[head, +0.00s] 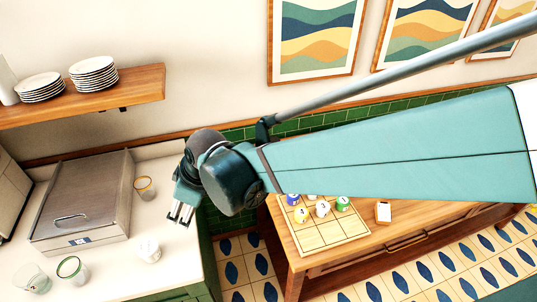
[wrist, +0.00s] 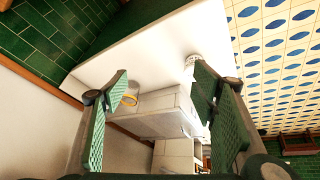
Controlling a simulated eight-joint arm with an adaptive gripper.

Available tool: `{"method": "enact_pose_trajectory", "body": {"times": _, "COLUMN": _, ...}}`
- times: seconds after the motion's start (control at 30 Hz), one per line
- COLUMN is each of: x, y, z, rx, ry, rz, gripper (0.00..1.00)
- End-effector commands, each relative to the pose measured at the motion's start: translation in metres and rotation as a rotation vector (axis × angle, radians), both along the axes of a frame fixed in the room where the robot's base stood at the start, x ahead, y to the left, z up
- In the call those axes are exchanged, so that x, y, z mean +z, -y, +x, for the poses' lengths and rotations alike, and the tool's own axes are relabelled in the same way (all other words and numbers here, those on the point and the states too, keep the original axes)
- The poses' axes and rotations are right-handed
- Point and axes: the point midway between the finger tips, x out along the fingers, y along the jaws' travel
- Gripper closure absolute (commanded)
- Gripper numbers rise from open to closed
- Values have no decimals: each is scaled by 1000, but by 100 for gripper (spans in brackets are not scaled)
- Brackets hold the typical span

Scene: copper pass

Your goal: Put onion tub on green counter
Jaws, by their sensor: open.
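A white tub (head: 149,249) with faint marks stands on the white top of the green-fronted counter (head: 190,262). Several small tubs with coloured bands or lids stand on a gridded board on the wooden table, among them a green one (head: 343,203), a yellow one (head: 302,214) and a white one (head: 322,208). I cannot read which is the onion tub. My gripper (head: 181,214) is open and empty above the counter's right part, up and right of the white tub. In the wrist view, a white object (wrist: 193,62) shows partly behind the right finger.
A steel box (head: 85,200) with a handle fills the counter's back left. A yellow-rimmed glass (head: 145,187), a green-rimmed glass (head: 72,268) and another glass (head: 33,278) stand around it. A shelf (head: 85,95) holds plates. A white-faced tag (head: 383,212) is on the wooden table.

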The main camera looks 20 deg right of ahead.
Motion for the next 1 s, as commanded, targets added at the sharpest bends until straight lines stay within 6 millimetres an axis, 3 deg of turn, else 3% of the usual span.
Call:
{"method": "enact_pose_trajectory", "body": {"times": 0.1, "x": 14, "y": 32, "z": -2, "rx": -93, "ry": 5, "rz": 14, "gripper": 42}}
{"method": "enact_pose_trajectory", "body": {"times": 0.53, "x": 51, "y": 132, "z": -22, "rx": -414, "ry": 28, "rz": 68, "gripper": 42}}
{"method": "enact_pose_trajectory", "body": {"times": 1.0, "x": 74, "y": 229, "z": -65, "rx": -756, "ry": 66, "rz": 141, "gripper": 42}}
